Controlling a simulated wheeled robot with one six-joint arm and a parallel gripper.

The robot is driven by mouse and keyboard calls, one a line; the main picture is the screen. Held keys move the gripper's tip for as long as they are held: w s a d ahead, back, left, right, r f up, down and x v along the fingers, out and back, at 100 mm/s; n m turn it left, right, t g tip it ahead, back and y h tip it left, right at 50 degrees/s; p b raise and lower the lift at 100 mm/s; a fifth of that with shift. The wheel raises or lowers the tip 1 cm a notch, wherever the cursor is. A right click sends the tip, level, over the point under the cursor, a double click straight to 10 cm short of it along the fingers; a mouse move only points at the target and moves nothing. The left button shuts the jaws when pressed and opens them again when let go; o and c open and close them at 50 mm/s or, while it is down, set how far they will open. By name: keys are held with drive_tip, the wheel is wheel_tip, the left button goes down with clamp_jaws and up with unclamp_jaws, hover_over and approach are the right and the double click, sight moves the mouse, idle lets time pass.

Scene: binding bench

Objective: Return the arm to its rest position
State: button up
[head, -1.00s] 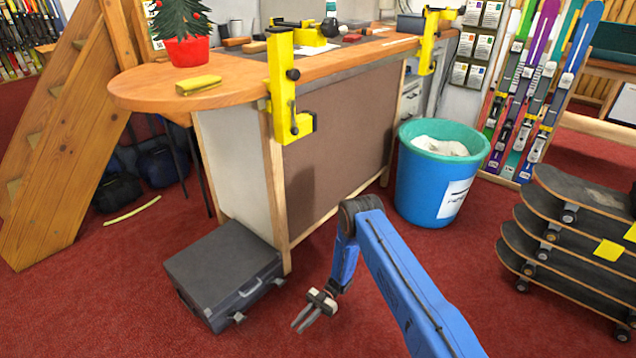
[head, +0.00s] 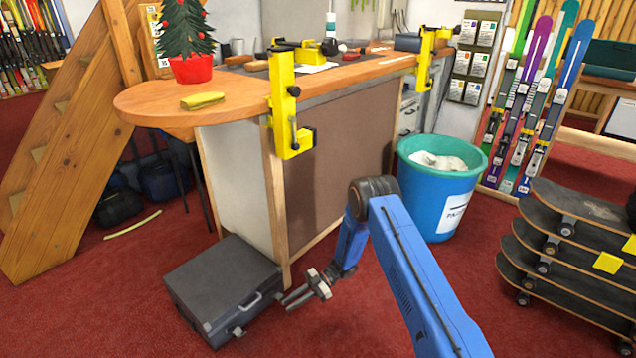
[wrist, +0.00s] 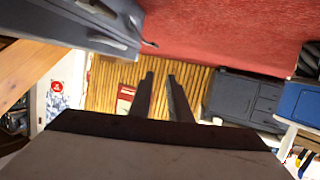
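My arm is blue and reaches down and forward from the lower right of the head view. My gripper (head: 297,298) hangs low over the red carpet, beside the right end of the grey case, its fingers pointing left. In the wrist view my gripper (wrist: 160,77) shows two dark fingers apart, with nothing between them. It is open and empty. Whether the fingertips touch the case cannot be told.
The grey case (head: 222,288) lies on the floor by the wooden bench (head: 240,102). Yellow clamps (head: 285,105) grip the bench edge. A blue bin (head: 432,195) stands right of the bench. Stacked skateboards (head: 570,255) stand at the right. Red carpet (head: 110,305) is clear at lower left.

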drive_tip(key=w+d+r+m+t+h, duration=0.1)
drive_tip(key=w+d+r+m+t, duration=0.4)
drive_tip(key=w+r, duration=0.65)
drive_tip(key=w+d+r+t+h, duration=0.15)
drive_tip(key=w+r+t, duration=0.6)
drive_tip(key=r, duration=0.75)
drive_tip(key=s+d+r+m+t+h, duration=0.2)
drive_tip(key=d+r+m+t+h, duration=0.4)
drive_tip(key=d+r, duration=1.4)
drive_tip(key=s+d+r+m+g+h, duration=0.1)
drive_tip(key=s+d+r+m+h, duration=0.35)
drive_tip(key=s, duration=0.75)
drive_tip(key=s+d+r+m+g+h, duration=0.15)
drive_tip(key=s+d+r+m, duration=0.35)
drive_tip(key=s+d+r, duration=0.55)
drive_tip(key=s+a+f+m+g+y, duration=0.1)
drive_tip(key=s+f+m+g, duration=0.1)
drive_tip(key=s, duration=1.3)
drive_tip(key=s+a+f+m+g+y, duration=0.1)
drive_tip(key=s+f, duration=0.3)
drive_tip(key=s, duration=1.2)
drive_tip(key=shift+s+a+f+m+g, duration=0.2)
drive_tip(key=shift+f+m+g, duration=0.1)
drive_tip(key=shift+m+g, duration=0.3)
drive_tip(key=shift+w, duration=0.1)
